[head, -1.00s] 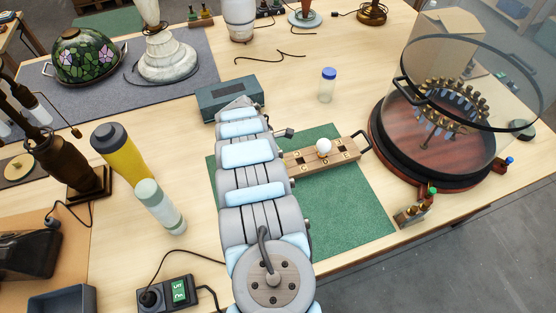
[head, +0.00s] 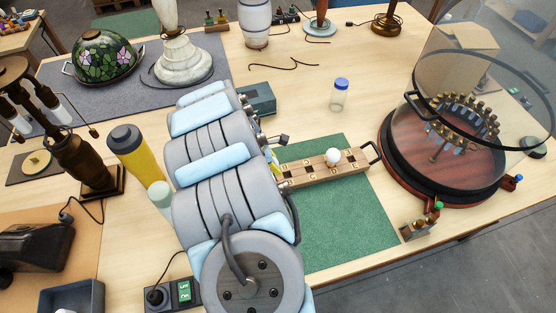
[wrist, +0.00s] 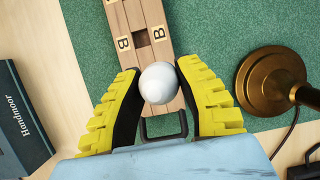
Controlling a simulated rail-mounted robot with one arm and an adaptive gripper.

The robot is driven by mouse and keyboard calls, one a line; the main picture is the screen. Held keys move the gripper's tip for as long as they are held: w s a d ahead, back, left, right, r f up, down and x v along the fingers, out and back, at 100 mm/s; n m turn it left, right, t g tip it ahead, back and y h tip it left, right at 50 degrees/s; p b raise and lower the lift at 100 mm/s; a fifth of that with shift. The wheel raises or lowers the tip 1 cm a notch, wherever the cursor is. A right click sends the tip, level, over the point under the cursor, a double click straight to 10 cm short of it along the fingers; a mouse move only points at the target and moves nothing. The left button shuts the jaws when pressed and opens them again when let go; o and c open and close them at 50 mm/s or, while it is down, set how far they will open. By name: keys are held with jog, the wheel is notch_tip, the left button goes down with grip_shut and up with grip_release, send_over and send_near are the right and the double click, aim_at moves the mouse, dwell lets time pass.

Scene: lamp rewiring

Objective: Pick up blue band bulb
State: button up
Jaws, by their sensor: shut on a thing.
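My gripper (wrist: 162,95) has yellow ribbed fingers. It is shut on a round white bulb (wrist: 158,83) in the wrist view. Only the bulb's white globe shows, with no blue band visible. Behind it is one end of the wooden rack (wrist: 128,25), with B labels, square slots and a dark handle. In the head view my arm hides the held bulb and most of my gripper (head: 273,160), at the rack's left end. Another white bulb (head: 333,157) stands in the rack (head: 350,166) towards its right end.
The rack lies on a green mat (head: 345,225). A bronze round base (wrist: 270,80) stands right of my gripper in the wrist view, and a dark box (wrist: 20,120) left. A glass-covered round stand (head: 450,190) is at the right. A blue-lidded jar (head: 340,96) stands behind the rack.

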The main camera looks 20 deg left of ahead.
jog(key=shift+s+a+r+p, duration=1)
jog(key=shift+s+r+p, duration=0.5)
jog(key=shift+s+p, duration=1.25)
jog(key=w+d+r+m+g, duration=0.2)
jog(key=w+d+m+g, duration=0.1)
jog(key=d+m, duration=0.5)
jog(key=w+d+r+m+g, duration=0.2)
jog(key=w+d+m, duration=0.3)
jog(key=d+m, duration=0.3)
jog(key=shift+r+m+g+p, duration=0.4)
jog(key=shift+r, duration=0.15)
jog(key=shift+d, duration=0.1)
jog(key=shift+d+r+m, duration=0.15)
jog(key=shift+d+m, duration=0.25)
jog(key=shift+d, duration=0.1)
